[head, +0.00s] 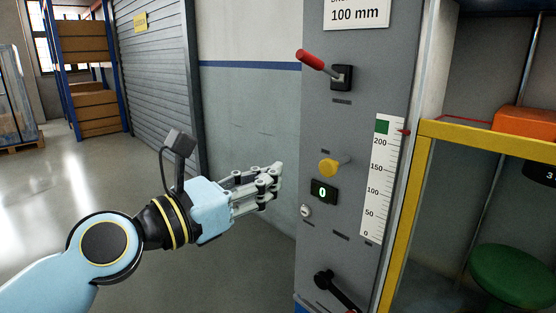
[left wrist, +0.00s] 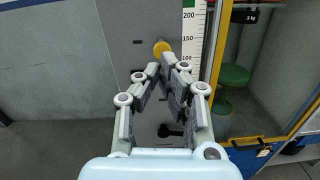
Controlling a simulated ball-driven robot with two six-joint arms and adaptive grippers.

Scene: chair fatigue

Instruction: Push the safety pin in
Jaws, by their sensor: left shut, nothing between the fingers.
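The safety pin appears to be the yellow knob (head: 327,168) on a metal shaft that stands out from the grey machine column (head: 365,110). In the left wrist view the yellow knob (left wrist: 161,48) shows just beyond my fingertips. My left gripper (head: 277,174) is shut and empty. It is to the left of the knob at about the same height, with a gap between them in the head view. In the left wrist view its fingers (left wrist: 161,68) come together just below the knob. My right gripper is in neither view.
A red-handled lever (head: 311,60) is above the knob and a black lever (head: 335,288) is below. A display (head: 323,192) reads 0 beside a white scale (head: 381,180). A yellow frame (head: 412,215) stands to the right, with a green stool seat (head: 510,275) inside.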

